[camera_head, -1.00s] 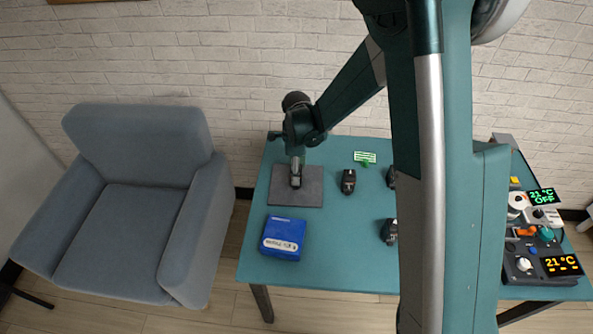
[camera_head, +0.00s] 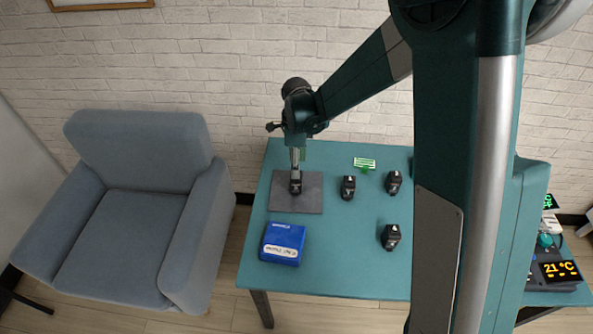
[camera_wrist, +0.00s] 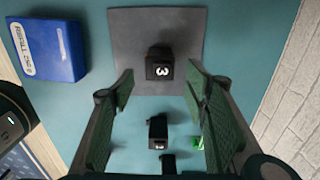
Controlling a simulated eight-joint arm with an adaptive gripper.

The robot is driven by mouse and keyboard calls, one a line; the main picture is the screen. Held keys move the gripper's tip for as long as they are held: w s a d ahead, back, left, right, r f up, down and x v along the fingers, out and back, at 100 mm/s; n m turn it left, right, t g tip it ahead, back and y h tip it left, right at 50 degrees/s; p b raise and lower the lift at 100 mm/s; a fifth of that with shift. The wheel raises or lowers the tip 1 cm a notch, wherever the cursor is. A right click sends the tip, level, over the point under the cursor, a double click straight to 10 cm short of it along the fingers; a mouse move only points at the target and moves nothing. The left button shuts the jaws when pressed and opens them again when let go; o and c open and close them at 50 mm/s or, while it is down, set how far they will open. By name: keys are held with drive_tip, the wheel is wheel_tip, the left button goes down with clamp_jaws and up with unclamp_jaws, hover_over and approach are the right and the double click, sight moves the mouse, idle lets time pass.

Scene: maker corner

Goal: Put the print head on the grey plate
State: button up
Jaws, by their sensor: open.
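A black print head (camera_head: 295,187) stands on the grey plate (camera_head: 312,194) at the table's left. In the wrist view this print head (camera_wrist: 160,64) shows a white mark like a 3 and rests within the grey plate (camera_wrist: 124,38). My gripper (camera_head: 296,163) is over it in the head view. In the wrist view my gripper (camera_wrist: 160,78) is open, its green fingers apart on either side with nothing between them touching. Three similar black heads stand on the table to the right: one beside the plate (camera_head: 348,188), one farther right (camera_head: 393,182), one nearer the front (camera_head: 390,237).
A blue box (camera_head: 283,242) lies in front of the plate. A small green sign (camera_head: 364,163) stands at the back. Devices with a lit display (camera_head: 559,270) are at the right end. The table (camera_head: 335,268) is clear at the front middle.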

drive_tip(key=shift+r, duration=2.55)
drive_tip(key=s+d+r+n+t, duration=0.2)
drive_tip(key=s+d+r+n, duration=0.2)
drive_tip(key=s+d+r, duration=0.3)
drive_tip(key=s+d+r+n+t, duration=0.1)
drive_tip(key=s+d+r+n, duration=0.35)
drive_tip(key=d+r, duration=0.55)
drive_tip(key=s+d+r+n+t, duration=0.1)
drive_tip(key=s+d+n+t, duration=0.1)
drive_tip(key=s+d+n, duration=0.2)
drive_tip(key=s+d+r+n+t, duration=0.1)
drive_tip(key=s+d+n, duration=0.4)
drive_tip(key=s, duration=0.8)
drive_tip(key=shift+s+d+t, duration=0.15)
drive_tip(key=shift+d+t, duration=0.45)
drive_tip(key=shift+d, duration=0.9)
drive_tip(key=shift+n, duration=0.25)
